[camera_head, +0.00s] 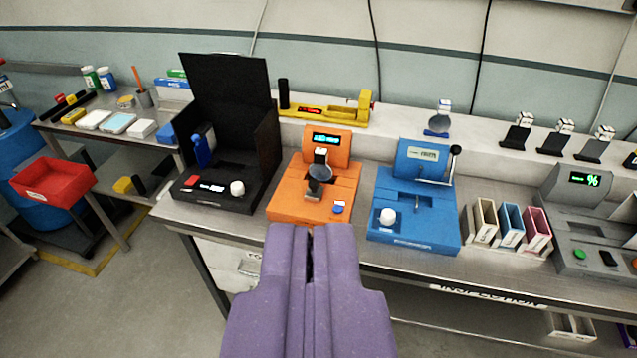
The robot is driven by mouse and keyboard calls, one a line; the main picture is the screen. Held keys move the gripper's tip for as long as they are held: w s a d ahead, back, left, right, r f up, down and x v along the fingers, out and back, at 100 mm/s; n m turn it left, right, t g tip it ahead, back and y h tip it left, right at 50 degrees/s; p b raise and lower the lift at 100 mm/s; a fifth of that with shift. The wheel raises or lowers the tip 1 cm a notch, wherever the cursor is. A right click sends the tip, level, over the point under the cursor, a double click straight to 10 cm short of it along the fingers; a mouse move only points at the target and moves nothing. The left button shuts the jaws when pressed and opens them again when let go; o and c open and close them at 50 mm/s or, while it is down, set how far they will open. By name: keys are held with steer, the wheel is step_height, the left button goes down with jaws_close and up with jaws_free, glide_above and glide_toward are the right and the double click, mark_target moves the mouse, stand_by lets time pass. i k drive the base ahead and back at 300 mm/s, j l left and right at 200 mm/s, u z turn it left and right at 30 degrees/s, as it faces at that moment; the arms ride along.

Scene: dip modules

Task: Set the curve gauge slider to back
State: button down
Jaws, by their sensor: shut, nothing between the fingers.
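My purple gripper (310,235) is shut and empty, at the bottom centre, pointing at the bench. Its tips show just below the front edge of an orange device (285,205). I cannot read which device is the curve gauge. The orange device has a lit display, a dark round lens-like disc on a stand and a blue button. To its right a blue device (415,228) has a display, slots, a lever with a black knob (455,150) and a white knob (387,217) at its front left. My gripper is apart from these devices.
A black hooded box (225,90) with a white knob stands left of the orange device. Right of the blue device are small bins (510,225) and a grey device (590,235) with a % display. A red tray (50,180) is at far left.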

mark_target(313, 192)
steer(key=i+l+z, duration=0.1)
steer(key=i+l, duration=0.15)
steer(key=i, duration=0.45)
steer(key=i+l+z, duration=0.15)
steer(key=i, duration=0.5)
steer(key=i+l+z, duration=0.1)
steer(key=i+l, duration=0.15)
steer(key=i, duration=0.45)
